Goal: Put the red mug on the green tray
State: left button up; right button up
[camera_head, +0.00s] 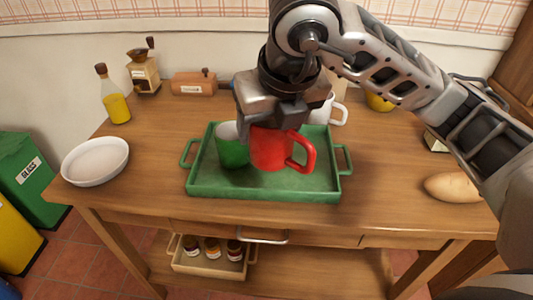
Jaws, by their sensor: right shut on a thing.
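The red mug (271,151) is upright at the middle of the green tray (315,187), with its handle to the right. I cannot tell whether its base touches the tray or hangs just above it. My right gripper (270,122) is over the mug, shut on its upper part and hiding its rim. A green mug (232,150) stands on the tray just left of the red mug. The tray lies on the wooden table. My left gripper is not in view.
A white mug (322,113) stands behind the tray, partly hidden by my right arm. A white bowl (95,161) and an oil bottle (115,98) are at the left. A potato-like thing (453,187) lies at the right. The tray's right part is clear.

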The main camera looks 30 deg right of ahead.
jog(key=w+d+f, duration=0.2)
jog(key=d+f, duration=0.1)
jog(key=f, duration=0.1)
jog(key=w+d+f+b, duration=0.1)
jog(key=w+d+f, duration=0.2)
jog(key=d+f, duration=0.1)
jog(key=w+d+f+b, duration=0.1)
jog(key=w+d+f, duration=0.2)
jog(key=d+f, duration=0.1)
jog(key=shift+d+f, duration=0.15)
jog(key=shift+f, duration=0.3)
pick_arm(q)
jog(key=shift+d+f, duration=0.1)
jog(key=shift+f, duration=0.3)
